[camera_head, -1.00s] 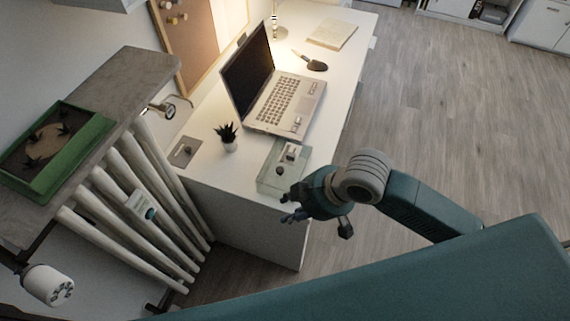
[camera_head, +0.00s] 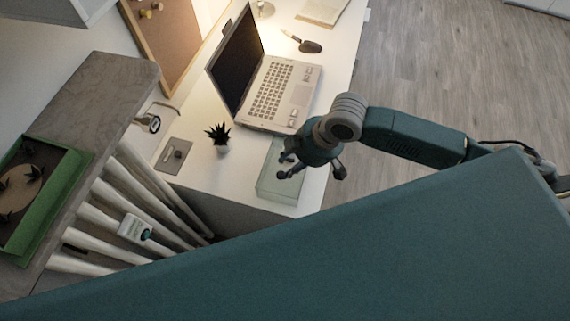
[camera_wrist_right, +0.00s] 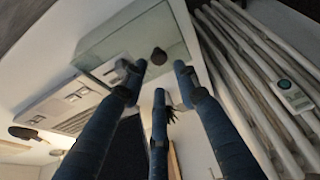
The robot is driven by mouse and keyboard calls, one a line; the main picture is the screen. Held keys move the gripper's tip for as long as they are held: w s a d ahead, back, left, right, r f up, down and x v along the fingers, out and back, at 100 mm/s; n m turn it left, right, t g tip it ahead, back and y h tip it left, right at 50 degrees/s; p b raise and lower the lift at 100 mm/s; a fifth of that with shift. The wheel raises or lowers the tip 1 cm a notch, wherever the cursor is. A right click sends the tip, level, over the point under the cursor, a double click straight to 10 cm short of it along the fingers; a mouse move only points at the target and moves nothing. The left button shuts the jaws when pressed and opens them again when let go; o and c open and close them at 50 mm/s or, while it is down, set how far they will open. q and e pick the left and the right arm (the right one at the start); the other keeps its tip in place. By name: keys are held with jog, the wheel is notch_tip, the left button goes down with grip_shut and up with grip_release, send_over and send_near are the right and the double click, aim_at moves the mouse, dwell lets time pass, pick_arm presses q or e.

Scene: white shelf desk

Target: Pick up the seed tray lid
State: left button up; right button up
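The seed tray lid (camera_head: 279,186) is a clear, pale green, box-like cover lying on the white desk near its front edge, below the laptop. It also shows at the top of the right wrist view (camera_wrist_right: 115,32), with a dark knob on it. My right gripper (camera_head: 308,170) is above the lid in the head view, its fingers spread and empty. In the wrist view the three fingertips (camera_wrist_right: 158,78) are apart, near the knob and the lid's edge; I cannot tell whether any touches it. The green seed tray (camera_head: 62,203) stands on the shelf at left. My left gripper is not seen.
An open laptop (camera_head: 277,92) stands just behind the lid. A small potted plant (camera_head: 221,148) and a grey plate (camera_head: 174,155) are left of it. A trowel (camera_head: 308,46) lies farther back. A white radiator (camera_head: 150,180) is below the wooden shelf (camera_head: 98,97).

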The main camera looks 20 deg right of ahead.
aim_at(281, 174)
jog(key=shift+a+f, duration=0.15)
jog(key=shift+f, duration=0.2)
jog(key=shift+w+a+f, duration=0.1)
jog(key=shift+w+f, duration=0.1)
jog(key=shift+f, duration=0.1)
jog(key=p+x, duration=0.2)
jog(key=x, duration=0.2)
jog(key=shift+s+f, duration=0.1)
jog(key=shift+f, duration=0.3)
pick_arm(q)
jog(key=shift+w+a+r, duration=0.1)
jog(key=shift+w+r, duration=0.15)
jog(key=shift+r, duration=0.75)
pick_arm(e)
grip_shut()
